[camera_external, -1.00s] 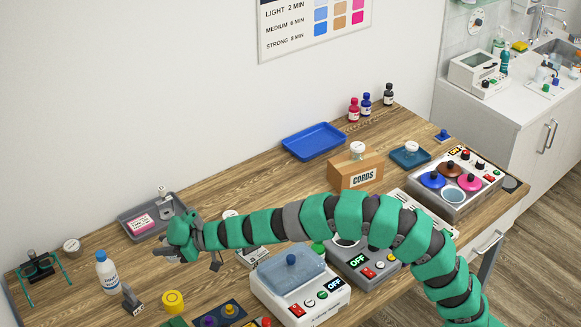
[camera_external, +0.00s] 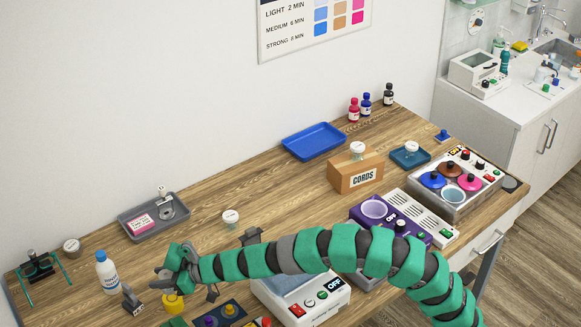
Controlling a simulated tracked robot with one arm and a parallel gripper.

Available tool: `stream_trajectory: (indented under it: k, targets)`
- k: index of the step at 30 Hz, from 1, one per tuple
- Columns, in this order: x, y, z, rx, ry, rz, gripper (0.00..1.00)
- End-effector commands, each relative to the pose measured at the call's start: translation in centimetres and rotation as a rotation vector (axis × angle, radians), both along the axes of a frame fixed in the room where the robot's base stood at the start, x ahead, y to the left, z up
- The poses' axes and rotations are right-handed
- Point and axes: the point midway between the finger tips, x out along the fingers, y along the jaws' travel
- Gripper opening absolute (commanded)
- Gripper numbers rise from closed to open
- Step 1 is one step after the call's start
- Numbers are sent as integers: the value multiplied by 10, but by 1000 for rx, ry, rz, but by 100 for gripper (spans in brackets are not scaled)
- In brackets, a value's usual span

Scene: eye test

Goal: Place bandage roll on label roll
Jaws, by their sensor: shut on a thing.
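My gripper (camera_external: 163,283) is low at the front left of the bench. It is shut on what I take to be the bandage roll, though the fingers hide most of what is between them. A yellow roll (camera_external: 173,305) stands right at the fingertips, its top partly covered. I cannot tell for sure whether this yellow roll is the label roll or the held roll itself. No other roll can be clearly named as the bandage roll or label roll.
A white bottle (camera_external: 107,271) and a small grey item (camera_external: 131,299) stand left of my gripper. A grey tray (camera_external: 126,221) lies behind it. A dark board with coloured knobs (camera_external: 229,309) is at right. A white-topped jar (camera_external: 231,217) stands behind my arm.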

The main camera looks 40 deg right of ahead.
Motion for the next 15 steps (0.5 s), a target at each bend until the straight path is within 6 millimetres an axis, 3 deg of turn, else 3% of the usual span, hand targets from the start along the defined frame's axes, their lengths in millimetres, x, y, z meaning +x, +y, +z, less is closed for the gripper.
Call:
stream_trajectory:
  k: [7, 15]
  targets:
    - [1, -1, -33, -3, 0, -1, 15]
    - [0, -1, -33, -1, 0, -1, 15]
